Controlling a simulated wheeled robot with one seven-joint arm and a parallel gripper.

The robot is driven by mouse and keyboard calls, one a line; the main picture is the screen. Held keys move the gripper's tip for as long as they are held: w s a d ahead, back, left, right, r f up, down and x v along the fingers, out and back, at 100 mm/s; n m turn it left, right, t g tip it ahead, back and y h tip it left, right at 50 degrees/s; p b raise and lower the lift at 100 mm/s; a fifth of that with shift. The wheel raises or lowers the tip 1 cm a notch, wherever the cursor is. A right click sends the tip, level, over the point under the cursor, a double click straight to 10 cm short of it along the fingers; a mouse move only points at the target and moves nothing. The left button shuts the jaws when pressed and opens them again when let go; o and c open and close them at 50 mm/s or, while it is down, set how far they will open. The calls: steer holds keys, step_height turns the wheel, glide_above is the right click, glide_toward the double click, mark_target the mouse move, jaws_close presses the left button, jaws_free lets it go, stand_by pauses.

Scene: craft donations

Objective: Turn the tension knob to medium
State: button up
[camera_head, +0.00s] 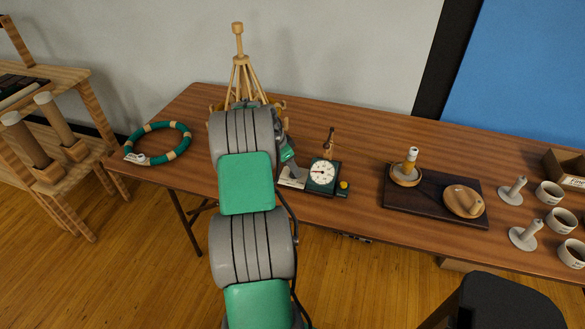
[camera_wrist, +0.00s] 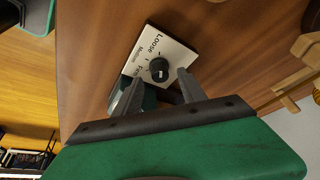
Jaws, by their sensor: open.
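The tension knob (camera_wrist: 158,69) is small, round and black. It sits on a white panel (camera_wrist: 170,45) lettered Loose, Medium and a third word, partly hidden, that seems to be Firm. A pale mark shows on the knob, but I cannot tell which word it points to. My gripper (camera_wrist: 160,84) is open, its two grey fingers on either side of and just short of the knob in the wrist view. I cannot tell whether they touch it. In the head view, the white panel (camera_head: 291,182) lies on the table beside my gripper (camera_head: 289,170); the knob is hidden there.
A dial gauge (camera_head: 322,174) on a dark green base stands right of the panel. A wooden tripod-like stand (camera_head: 240,75) is behind my arm. A green ring (camera_head: 172,128) lies left. A dark tray (camera_head: 430,196) sits right, with bare wooden table (camera_head: 365,150) before it.

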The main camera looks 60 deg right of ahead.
steer(key=shift+x, duration=0.75)
steer(key=shift+c, duration=0.3)
jaws_close()
steer(key=shift+a, duration=0.1)
